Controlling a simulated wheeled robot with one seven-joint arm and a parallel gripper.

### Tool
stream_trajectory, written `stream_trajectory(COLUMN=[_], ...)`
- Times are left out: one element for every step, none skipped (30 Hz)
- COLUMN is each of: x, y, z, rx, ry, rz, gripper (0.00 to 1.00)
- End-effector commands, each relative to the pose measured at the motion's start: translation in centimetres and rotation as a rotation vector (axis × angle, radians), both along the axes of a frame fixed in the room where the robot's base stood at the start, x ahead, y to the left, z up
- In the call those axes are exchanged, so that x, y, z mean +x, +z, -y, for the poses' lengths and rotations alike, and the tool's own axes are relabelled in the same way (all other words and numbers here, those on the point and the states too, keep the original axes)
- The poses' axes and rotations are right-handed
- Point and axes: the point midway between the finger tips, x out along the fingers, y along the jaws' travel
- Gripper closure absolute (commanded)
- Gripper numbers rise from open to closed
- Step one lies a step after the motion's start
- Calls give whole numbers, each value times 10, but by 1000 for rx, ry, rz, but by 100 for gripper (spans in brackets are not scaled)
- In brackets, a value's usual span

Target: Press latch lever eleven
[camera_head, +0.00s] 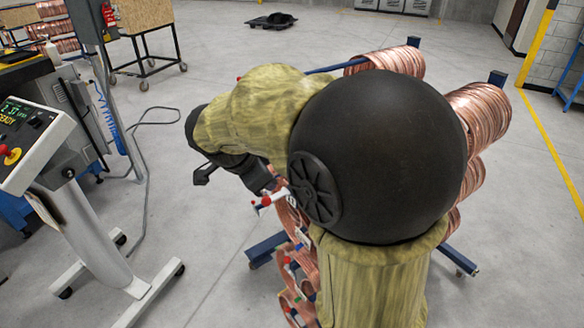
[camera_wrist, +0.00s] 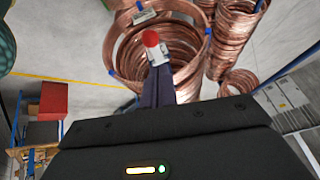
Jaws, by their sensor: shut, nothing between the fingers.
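In the head view a white lever with a red tip (camera_head: 265,201) shows just below my gripper (camera_head: 262,182). I cannot read a number on either lever. My gripper is shut and empty, close to the lever; whether it touches cannot be told.
Copper coils (camera_head: 481,112) hang on a blue rack (camera_head: 268,246), partly hidden behind my arm. More red and blue fittings (camera_head: 291,265) show lower on the rack. A control console (camera_head: 32,145) stands at the left. A wheeled cart (camera_head: 147,38) stands behind. Open floor lies between console and rack.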

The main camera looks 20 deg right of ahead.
Motion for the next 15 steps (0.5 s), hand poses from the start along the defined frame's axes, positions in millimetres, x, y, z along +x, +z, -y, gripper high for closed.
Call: stream_trajectory(x=[0,0,0,0,0,1,1,1,1,2,2,2,2,2,3], y=[0,0,0,-1,-2,-3,-3,-4,-5,-5,-6,-6,-7,-7,-7], z=[0,0,0,1,2,3,4,5,6,7,8,10,11,11,12], rx=[1,1,1,1,1,2,2,2,2,2,2,2,2,2,2], ry=[1,1,2,2,2,1,1,1,1,1,1,2,2,2,2], rz=[-1,-1,-1,-1,-1,-1,-1,-1,-1,-1,-1,-1,-1,-1,-1], gripper=[100,100,100,100,100,100,100,100,100,100,100,100,100,100,100])
